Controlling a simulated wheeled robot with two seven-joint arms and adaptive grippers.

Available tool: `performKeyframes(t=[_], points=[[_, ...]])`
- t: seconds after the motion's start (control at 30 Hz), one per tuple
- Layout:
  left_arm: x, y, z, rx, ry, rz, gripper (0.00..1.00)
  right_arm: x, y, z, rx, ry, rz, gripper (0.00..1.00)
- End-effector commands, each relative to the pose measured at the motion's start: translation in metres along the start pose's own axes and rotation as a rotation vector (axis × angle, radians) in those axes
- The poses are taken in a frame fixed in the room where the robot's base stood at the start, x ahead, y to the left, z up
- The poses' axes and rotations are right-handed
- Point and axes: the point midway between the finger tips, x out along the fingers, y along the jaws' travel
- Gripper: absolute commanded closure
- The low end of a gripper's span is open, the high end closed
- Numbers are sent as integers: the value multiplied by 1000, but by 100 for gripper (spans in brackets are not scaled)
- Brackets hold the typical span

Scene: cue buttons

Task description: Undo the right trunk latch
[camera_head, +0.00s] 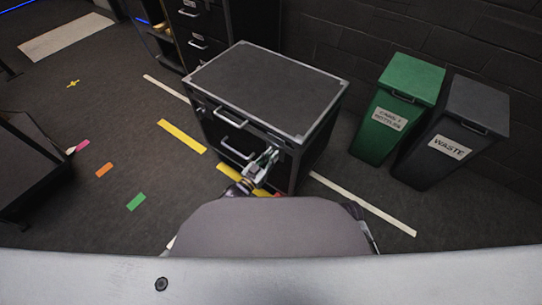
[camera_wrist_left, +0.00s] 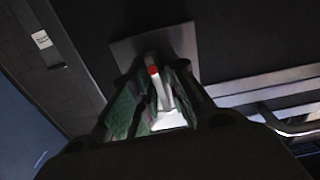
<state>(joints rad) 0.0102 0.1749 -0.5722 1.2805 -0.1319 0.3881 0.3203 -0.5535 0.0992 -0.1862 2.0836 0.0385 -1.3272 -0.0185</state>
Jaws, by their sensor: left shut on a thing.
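The trunk (camera_head: 265,85) is a black case with silver edges and drawer handles on its front, closed on top. My left gripper (camera_head: 264,160) is at the right end of the trunk's front face, just below the lid edge. In the left wrist view my gripper's green-padded fingers (camera_wrist_left: 155,105) are shut around the right trunk latch (camera_wrist_left: 161,90), a light metal piece with a red tip, against a grey plate. The fingers hide part of the latch. My right gripper is not in view.
A green bin (camera_head: 404,92) and a dark waste bin (camera_head: 458,130) stand to the right. A dark drawer cabinet (camera_head: 200,30) is behind the trunk. A dark table (camera_head: 30,165) stands at the left. The floor between them is clear, with coloured tape marks.

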Motion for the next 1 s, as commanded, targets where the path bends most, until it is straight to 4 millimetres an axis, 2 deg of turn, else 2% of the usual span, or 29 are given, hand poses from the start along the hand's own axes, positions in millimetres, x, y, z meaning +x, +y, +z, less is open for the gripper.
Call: performKeyframes(t=[0.6,0.63,0.73,1.0], points=[[-1,0,1,62,-2,-1,100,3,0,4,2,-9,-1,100],[-1,0,1,62,-2,-1,84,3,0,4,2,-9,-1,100],[0,0,1,62,-2,-1,71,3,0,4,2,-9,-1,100],[0,0,0,61,-1,0,71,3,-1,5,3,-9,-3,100]])
